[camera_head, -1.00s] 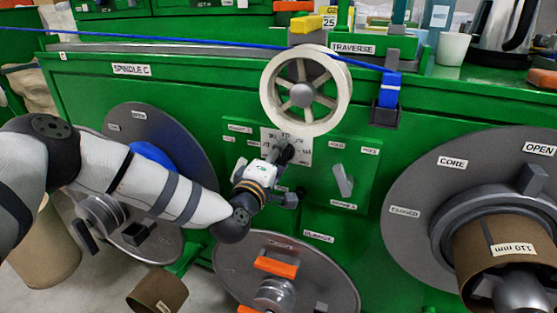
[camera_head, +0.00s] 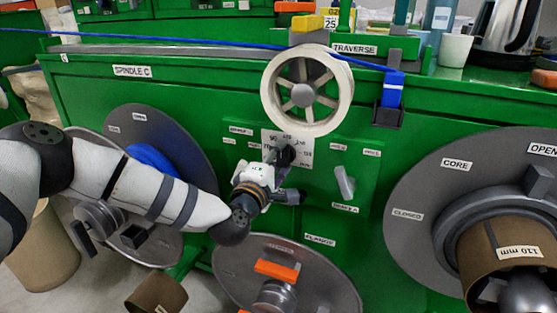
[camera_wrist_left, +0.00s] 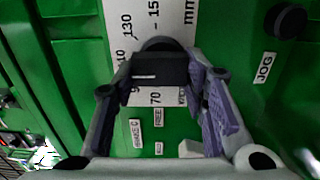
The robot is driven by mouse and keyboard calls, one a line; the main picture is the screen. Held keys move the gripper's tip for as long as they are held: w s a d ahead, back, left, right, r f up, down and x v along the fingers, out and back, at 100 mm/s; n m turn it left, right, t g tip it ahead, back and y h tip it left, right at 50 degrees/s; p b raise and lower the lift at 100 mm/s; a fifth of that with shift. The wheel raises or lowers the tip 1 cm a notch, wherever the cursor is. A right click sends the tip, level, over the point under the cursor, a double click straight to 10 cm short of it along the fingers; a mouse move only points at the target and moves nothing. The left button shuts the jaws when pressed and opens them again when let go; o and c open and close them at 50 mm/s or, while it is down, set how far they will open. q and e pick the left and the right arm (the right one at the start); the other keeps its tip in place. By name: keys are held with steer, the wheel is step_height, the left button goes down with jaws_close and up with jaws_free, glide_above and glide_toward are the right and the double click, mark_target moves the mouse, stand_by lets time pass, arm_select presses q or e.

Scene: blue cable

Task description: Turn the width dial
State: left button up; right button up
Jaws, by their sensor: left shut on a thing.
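The width dial is a black knob on a white scale plate (camera_head: 307,150), set in the green machine panel below the cream spoked wheel. My left gripper (camera_head: 284,160) is at this plate and covers part of it. In the left wrist view, the dial's dark knob (camera_wrist_left: 160,68) sits between the two fingers of my left gripper (camera_wrist_left: 160,95), which are shut on it. Numbers including 130, 70 and "mm" show around it on the plate. The knob's exact pointer reading is hard to tell. My right gripper is not in view.
The cream spoked wheel (camera_head: 340,88) sits just above the dial. A grey lever (camera_head: 345,183) stands right of it. A blue cable (camera_head: 190,39) runs along the top to a blue block (camera_head: 391,90). A flange with an orange block (camera_head: 277,269) lies below.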

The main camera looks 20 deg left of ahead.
arm_select(q)
steer(key=o, duration=1.2)
steer(key=shift+c, duration=0.2)
steer(key=shift+s, duration=0.1)
steer(key=s, duration=1.2)
steer(key=shift+a, duration=0.15)
